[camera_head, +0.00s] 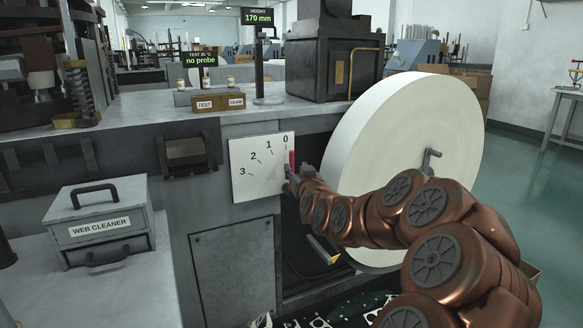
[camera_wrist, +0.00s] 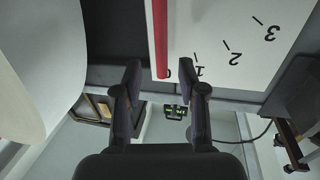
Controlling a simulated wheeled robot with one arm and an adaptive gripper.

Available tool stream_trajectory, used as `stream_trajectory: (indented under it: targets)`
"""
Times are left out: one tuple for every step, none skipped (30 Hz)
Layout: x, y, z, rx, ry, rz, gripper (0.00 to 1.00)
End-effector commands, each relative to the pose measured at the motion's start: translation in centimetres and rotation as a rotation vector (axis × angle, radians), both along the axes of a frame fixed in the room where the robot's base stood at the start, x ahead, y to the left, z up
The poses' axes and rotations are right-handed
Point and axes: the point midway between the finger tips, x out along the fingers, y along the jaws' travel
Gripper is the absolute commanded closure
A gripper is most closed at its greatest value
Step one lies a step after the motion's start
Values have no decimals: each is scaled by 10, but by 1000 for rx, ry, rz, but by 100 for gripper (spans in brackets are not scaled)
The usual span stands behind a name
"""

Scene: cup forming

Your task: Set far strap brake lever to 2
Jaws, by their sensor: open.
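A white scale plate (camera_head: 258,168) with the marks 0, 1, 2 and 3 is on the machine's front. A red lever (camera_head: 292,158) stands upright at its right edge, just below the 0. My gripper (camera_head: 291,178) is beside the lever's lower part and hides some of it. In the wrist view the picture is turned over. There the red lever (camera_wrist: 160,38) comes down from the top along the edge of the scale plate (camera_wrist: 225,45). Its end lies between the fingertips of my open gripper (camera_wrist: 160,72). I cannot tell whether a finger touches it.
A large white paper roll (camera_head: 405,150) stands close to the right of my gripper. A lever with a yellow tip (camera_head: 325,252) sticks out below. A web cleaner box (camera_head: 103,225) is at the left. A grey roller unit (camera_head: 188,152) is left of the plate.

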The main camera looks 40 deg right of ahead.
Motion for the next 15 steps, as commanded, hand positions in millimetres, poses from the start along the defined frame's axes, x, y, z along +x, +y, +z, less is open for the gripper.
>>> stream_trajectory:
  targets:
    - [7, -2, -1, 0, 0, 2, 59]
    - [10, -3, -2, 0, 0, 3, 59]
    - [14, -6, -2, 1, 0, 2, 59]
    - [17, -8, -2, 0, 1, 3, 59]
    - [20, -10, -2, 1, 1, 2, 59]
    - [24, -13, -2, 1, 1, 2, 59]
    - [27, -14, -3, 1, 2, 3, 59]
    - [30, -15, -3, 2, 3, 4, 59]
    - [33, -17, -4, 3, 4, 4, 59]
    - [36, -19, -4, 3, 5, 4, 59]
    - [38, -20, -4, 3, 4, 4, 59]
    - [41, -22, -3, 2, 3, 4, 59]
    - [42, -23, -2, 2, 3, 3, 59]
    - [44, -24, -2, 0, 2, 2, 59]
    - [45, -25, -1, 0, 1, 2, 59]
